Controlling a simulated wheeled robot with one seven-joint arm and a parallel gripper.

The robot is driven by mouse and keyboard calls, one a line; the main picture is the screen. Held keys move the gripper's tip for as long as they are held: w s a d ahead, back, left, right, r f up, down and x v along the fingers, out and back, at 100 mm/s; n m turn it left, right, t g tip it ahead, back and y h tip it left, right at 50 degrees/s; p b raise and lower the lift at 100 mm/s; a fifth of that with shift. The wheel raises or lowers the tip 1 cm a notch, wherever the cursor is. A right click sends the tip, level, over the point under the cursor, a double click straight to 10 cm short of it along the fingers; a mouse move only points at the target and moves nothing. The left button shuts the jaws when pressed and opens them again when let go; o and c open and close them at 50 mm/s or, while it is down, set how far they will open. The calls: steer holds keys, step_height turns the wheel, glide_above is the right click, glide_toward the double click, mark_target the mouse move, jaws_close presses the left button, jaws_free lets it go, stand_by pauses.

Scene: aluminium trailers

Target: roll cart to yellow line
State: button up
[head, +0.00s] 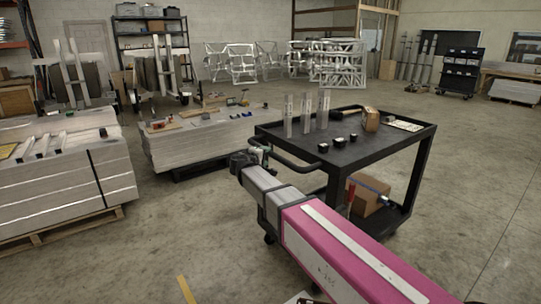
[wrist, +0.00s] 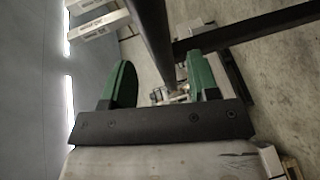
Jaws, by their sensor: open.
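The black cart (head: 375,135) stands right of centre in the head view, with a top tray, a lower shelf and casters. Its push handle (head: 298,162) sticks out from the near left end. My gripper (head: 262,154) is at the left end of this handle. In the wrist view my gripper (wrist: 163,88) has its two green fingers spread wide. A dark bar, which looks like the cart handle (wrist: 152,35), runs between them; I cannot tell whether either finger touches it. The yellow line (head: 186,289) shows as a short strip on the floor at the bottom.
Stacked panels (head: 205,143) and a pallet stack (head: 65,180) stand to the left. Floor at right and around the yellow line is clear.

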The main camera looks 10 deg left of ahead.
mark_target(269, 155)
steer(key=shift+x, duration=2.45)
jaws_close()
